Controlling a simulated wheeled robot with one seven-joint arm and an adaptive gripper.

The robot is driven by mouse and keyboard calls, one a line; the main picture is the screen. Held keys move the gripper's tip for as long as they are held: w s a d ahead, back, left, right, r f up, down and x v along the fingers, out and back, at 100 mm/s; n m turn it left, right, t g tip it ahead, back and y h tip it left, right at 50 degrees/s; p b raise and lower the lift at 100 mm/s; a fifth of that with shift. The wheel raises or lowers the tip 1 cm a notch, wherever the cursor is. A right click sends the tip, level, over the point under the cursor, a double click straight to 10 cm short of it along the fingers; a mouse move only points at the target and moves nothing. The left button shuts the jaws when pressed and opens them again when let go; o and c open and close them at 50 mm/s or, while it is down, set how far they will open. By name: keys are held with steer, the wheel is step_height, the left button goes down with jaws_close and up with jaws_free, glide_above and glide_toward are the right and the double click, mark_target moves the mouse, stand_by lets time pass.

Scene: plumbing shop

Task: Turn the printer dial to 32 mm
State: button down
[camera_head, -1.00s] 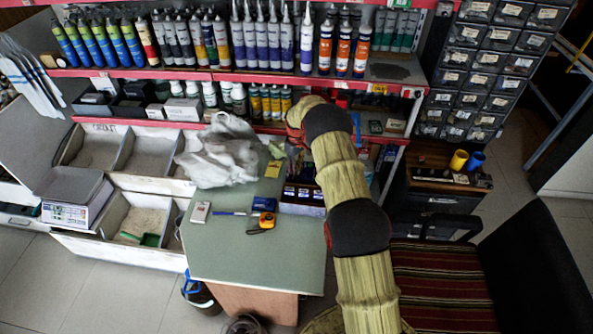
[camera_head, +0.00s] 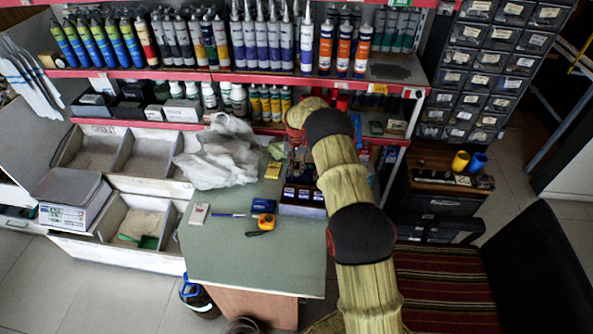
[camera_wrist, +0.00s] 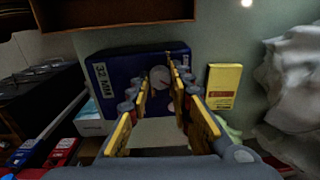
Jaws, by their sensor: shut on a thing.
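The printer (camera_wrist: 130,66) is a dark blue box in the wrist view. A white label reading "32 MM" (camera_wrist: 104,80) runs up its left side. A pale round dial (camera_wrist: 158,74) with a thin red mark sits on its face. The mark slants up and to the right, not toward the label. My gripper (camera_wrist: 161,84) has its yellow-padded fingers on either side of the dial, shut on it. The fingers hide the dial's lower edges and part of the printer's face. In the head view my arm hides the gripper and the dial.
A yellow box (camera_wrist: 224,84) stands right of the printer, with a crumpled pale bag (camera_wrist: 292,80) beyond. Red and blue packs (camera_wrist: 62,152) lie at lower left. The green table (camera_head: 225,260) holds an orange tape measure (camera_head: 267,222) and is bare in front.

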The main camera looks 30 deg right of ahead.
mark_target(296, 171)
steer(key=m, duration=0.5)
stand_by(0.6)
steer(key=c, duration=1.6)
jaws_free()
step_height(296, 171, up, 12)
steer(key=shift+r, duration=0.1)
